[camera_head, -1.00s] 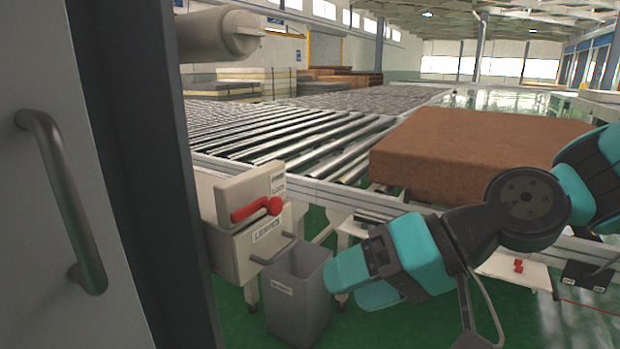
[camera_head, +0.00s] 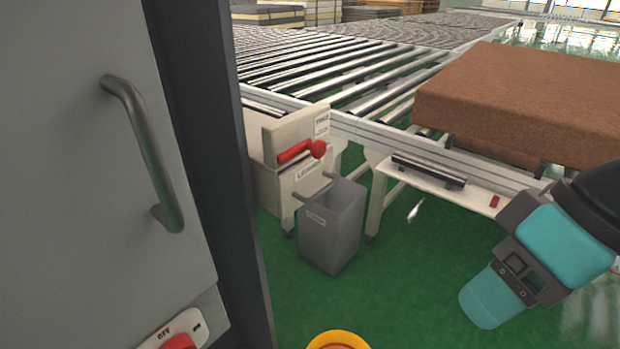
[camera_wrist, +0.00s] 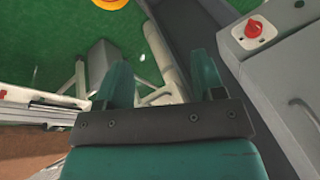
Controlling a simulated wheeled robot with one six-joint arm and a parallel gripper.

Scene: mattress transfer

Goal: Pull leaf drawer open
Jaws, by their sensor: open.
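The leaf drawer (camera_head: 300,186) is the lower part of a beige cabinet, with a small label that I read only in part and a grey bar handle at its front. It looks shut. A red lever (camera_head: 300,151) sits on the upper part above it. A grey bin (camera_head: 332,232) stands just in front of the drawer. My gripper (camera_head: 480,305) is at the lower right of the head view, apart from the drawer and bin. In the wrist view its two teal fingers (camera_wrist: 160,82) are spread, with nothing held between them.
A grey door or panel with a bar handle (camera_head: 148,150) fills the left side, with a red switch (camera_head: 180,342) below. A roller conveyor (camera_head: 330,70) runs behind, carrying a brown mattress (camera_head: 530,100). A yellow round object (camera_head: 338,341) is at the bottom. Green floor is clear between bin and gripper.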

